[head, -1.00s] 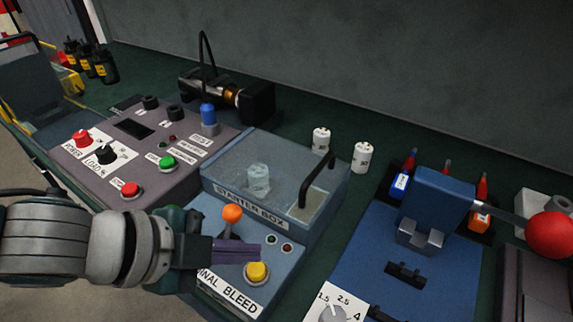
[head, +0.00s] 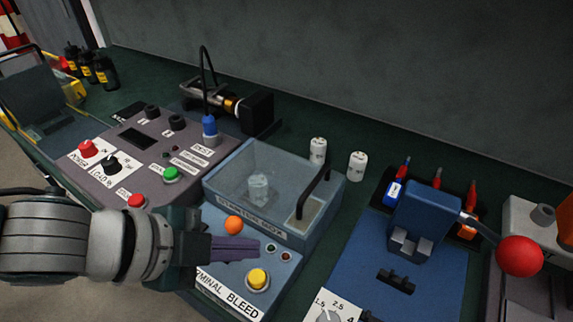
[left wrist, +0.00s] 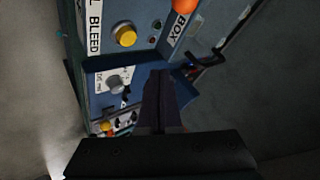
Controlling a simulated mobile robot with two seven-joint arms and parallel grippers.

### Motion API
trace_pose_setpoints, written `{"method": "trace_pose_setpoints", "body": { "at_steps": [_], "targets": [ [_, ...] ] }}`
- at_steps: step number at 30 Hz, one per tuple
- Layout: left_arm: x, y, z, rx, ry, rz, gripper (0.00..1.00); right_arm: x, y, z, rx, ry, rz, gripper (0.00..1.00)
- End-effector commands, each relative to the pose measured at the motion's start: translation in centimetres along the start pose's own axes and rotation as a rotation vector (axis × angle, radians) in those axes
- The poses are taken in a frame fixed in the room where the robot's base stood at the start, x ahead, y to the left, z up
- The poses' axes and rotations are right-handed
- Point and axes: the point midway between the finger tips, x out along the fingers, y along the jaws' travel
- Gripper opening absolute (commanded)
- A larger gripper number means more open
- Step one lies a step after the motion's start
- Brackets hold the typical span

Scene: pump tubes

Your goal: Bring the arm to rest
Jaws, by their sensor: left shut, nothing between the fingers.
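My left gripper (head: 234,249) comes in from the left in the head view, over the front of the blue starter box panel. Its purple-grey fingers are shut with nothing between them. In the left wrist view the shut fingers (left wrist: 158,100) point away from the camera. The orange knob (head: 234,225) is just behind the fingers and the yellow button (head: 257,280) is in front of them. The yellow button also shows in the left wrist view (left wrist: 125,36). I cannot tell the fingers' height above the panel. My right gripper is not in view.
The clear-lidded starter box (head: 325,181) stands behind the fingers. A grey control panel (head: 120,183) with buttons lies to the left. A blue press with a red ball lever (head: 519,256) stands at the right. Two white cylinders (head: 357,166) stand on the green bench between them.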

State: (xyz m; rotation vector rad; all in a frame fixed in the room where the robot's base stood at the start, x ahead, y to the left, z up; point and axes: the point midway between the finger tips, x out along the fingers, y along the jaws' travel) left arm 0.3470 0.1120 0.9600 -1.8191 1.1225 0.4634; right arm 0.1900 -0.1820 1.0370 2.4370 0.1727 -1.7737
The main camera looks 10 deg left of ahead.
Motion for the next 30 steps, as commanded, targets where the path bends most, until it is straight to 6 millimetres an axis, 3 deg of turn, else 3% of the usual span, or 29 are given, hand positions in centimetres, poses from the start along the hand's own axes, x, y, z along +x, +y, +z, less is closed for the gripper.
{"method": "trace_pose_setpoints", "body": {
  "at_steps": [7, 10, 12, 15, 17, 23, 30],
  "targets": [
    [0.2, 0.4, -0.9, -0.017, 0.008, 0.002, 0.00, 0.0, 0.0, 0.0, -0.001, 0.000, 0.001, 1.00],
    [0.5, 1.5, -4.1, -0.086, 0.026, 0.004, 0.00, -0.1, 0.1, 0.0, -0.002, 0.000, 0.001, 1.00],
    [0.4, 2.2, -7.3, -0.182, 0.035, -0.001, 0.00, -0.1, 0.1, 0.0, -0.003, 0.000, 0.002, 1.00],
    [-1.1, 2.4, -11.0, -0.381, 0.011, -0.024, 0.00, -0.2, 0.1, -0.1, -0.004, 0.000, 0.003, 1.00],
    [-2.5, 2.1, -11.5, -0.515, -0.033, -0.044, 0.00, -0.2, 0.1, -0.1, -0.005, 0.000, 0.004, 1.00],
    [-8.3, 2.8, -7.4, -0.895, -0.258, -0.101, 0.00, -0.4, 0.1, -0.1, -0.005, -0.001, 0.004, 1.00],
    [-16.0, 7.2, -1.2, -1.225, -0.564, -0.142, 0.00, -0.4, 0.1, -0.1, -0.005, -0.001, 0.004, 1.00]
  ]
}}
